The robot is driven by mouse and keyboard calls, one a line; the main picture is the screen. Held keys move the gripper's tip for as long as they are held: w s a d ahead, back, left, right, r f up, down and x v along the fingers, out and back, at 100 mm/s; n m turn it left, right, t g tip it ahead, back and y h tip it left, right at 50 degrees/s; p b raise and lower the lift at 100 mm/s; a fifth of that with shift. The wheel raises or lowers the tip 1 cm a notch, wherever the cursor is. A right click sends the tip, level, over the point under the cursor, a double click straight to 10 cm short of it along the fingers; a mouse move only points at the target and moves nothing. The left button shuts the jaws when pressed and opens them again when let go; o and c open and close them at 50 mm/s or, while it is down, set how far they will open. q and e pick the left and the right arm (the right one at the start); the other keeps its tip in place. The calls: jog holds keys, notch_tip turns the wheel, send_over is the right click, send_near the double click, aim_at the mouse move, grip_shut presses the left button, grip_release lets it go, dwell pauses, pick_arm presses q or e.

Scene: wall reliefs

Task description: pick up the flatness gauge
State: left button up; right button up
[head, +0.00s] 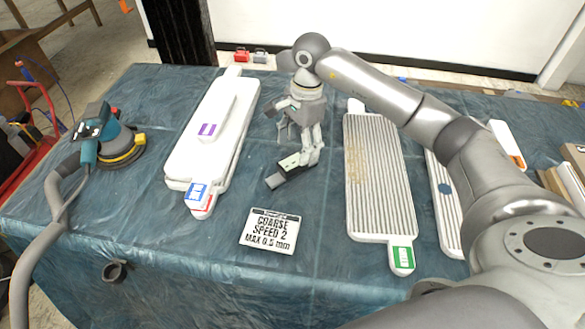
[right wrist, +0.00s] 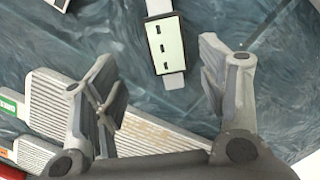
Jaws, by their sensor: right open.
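The flatness gauge appears to be the small bar with a pale green face and a dark end (head: 289,165), lying on the blue sheet in the middle of the table. In the right wrist view the gauge (right wrist: 165,46) shows its pale face with dark slots, beyond the fingertips and between them sideways. My right gripper (head: 297,142) points down over the gauge, its fingers hiding part of it in the head view. In the right wrist view the gripper (right wrist: 165,85) is open with nothing between its fingers. My left gripper is not in view.
Stacked white panels (head: 215,130) lie left of the gauge, a ribbed panel (head: 375,180) right of it. A lettered card (head: 269,231) lies in front. A sander (head: 108,137) with a hose stands at far left. Bare sheet surrounds the gauge.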

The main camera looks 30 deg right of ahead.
aim_at(293, 162)
jog(key=f, duration=0.2)
jog(key=shift+a+f, duration=0.2)
jog(key=shift+f, duration=0.2)
jog(key=f, duration=0.1)
jog(key=f+p, duration=0.1)
jog(key=f, duration=0.2)
jog(key=shift+w+a+f, duration=0.1)
jog(key=shift+w+a, duration=0.25)
jog(key=shift+a, duration=0.05)
jog(key=shift+f, duration=0.45)
jog(key=c, duration=1.2)
